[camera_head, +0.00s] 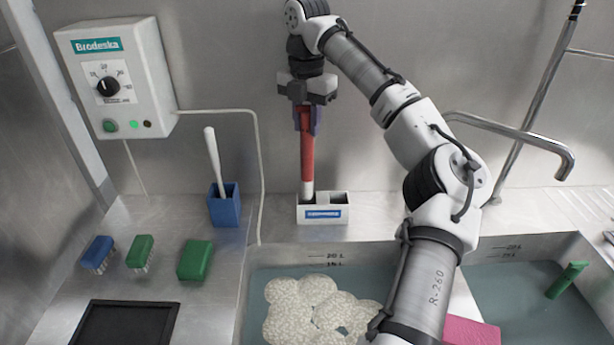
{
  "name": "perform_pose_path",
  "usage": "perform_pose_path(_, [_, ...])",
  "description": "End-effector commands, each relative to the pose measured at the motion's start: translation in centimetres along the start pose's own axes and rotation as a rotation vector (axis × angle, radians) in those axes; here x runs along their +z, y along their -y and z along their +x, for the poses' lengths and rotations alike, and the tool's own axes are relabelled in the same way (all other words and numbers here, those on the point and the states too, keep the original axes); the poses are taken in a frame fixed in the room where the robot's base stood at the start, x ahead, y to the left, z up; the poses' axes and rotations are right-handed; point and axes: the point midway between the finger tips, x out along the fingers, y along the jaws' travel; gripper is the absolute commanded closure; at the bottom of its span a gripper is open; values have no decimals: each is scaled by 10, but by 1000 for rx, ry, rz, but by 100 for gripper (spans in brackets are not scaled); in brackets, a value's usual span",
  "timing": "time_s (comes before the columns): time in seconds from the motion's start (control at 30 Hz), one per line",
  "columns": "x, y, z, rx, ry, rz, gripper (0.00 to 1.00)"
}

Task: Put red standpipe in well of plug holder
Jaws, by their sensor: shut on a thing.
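The red standpipe (307,155) hangs upright, its upper end held in my gripper (306,122). My gripper points down and is shut on it. The standpipe has a pale lower end (307,188). The plug holder (323,218) is a white box with a blue label on its front, standing on the steel ledge behind the left basin. It has dark openings in its top. The pale lower end is at the left opening of the holder; I cannot tell whether it is inside the well or just above or behind its rim.
A blue holder (225,208) with a white-handled tool stands left of the plug holder. Blue and green brushes (140,252) and a green block (195,260) lie on the left counter. The left basin (262,300) holds water and foam. A faucet (520,135) is at right.

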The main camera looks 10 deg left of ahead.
Motion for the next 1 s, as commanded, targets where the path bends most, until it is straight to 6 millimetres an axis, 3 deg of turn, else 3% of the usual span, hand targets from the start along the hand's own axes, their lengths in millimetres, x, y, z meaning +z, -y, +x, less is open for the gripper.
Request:
perform_pose_path(0.1, [-1,0,20,1,-2,-1,100])
perform_pose_path(0.37, [0,1,41,0,1,1,100])
perform_pose_path(0.57, [0,1,67,0,1,1,100])
perform_pose_path(0.93, [-1,0,73,1,0,0,100])
perform_pose_path(0.97, [0,0,73,1,0,1,70])
perform_pose_path(1.0, [0,0,73,0,0,1,64])
